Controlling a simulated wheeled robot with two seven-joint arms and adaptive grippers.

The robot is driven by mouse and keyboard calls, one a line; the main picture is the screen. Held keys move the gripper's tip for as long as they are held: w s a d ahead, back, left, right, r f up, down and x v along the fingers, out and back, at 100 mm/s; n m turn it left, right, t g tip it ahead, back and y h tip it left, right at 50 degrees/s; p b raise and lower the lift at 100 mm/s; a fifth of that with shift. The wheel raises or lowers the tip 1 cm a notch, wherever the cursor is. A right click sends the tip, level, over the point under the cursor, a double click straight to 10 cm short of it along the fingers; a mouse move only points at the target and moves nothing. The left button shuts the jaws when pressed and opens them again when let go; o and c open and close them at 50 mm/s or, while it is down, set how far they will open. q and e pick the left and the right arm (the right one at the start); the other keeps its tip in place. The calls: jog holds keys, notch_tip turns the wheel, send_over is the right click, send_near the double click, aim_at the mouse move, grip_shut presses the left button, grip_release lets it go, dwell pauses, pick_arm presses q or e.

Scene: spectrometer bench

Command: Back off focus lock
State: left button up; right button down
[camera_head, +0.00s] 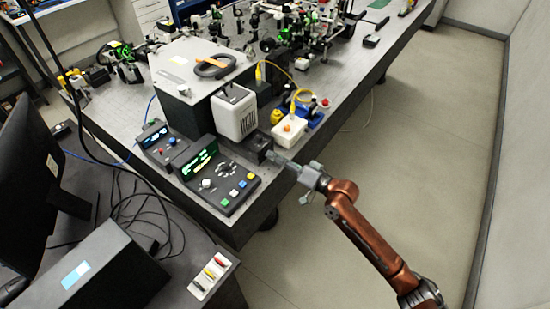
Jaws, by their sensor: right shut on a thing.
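A small dark block (258,144) stands at the table's near right edge, between the control box and the white box; it appears to carry the focus lock, whose fine shape is too small to make out. My right gripper (277,158) reaches this block from the right, its fingers pointing left and touching its near side. The gripper is shut on what seems to be the focus lock, and the fingertips hide the part between them. My left gripper is not in view.
A control box (218,190) with lit display and coloured buttons stands left of the gripper. A white box with an orange button (289,134) and a grey-white unit (234,112) stand close behind. Open floor (400,140) lies right of the optical table (340,110).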

jog(key=n, duration=0.1)
jog(key=n+b, duration=0.1)
jog(key=n, duration=0.2)
jog(key=shift+f, duration=0.25)
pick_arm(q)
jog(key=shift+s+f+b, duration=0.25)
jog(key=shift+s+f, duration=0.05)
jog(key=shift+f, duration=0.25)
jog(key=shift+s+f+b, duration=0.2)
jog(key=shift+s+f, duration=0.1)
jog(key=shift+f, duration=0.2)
pick_arm(e)
jog(key=shift+n, duration=2.1)
jog(key=c, duration=2)
grip_release()
jog(key=shift+r, duration=0.15)
jog(key=shift+o, duration=0.2)
jog(key=v, duration=1.2)
jog(key=shift+w+d, duration=0.1)
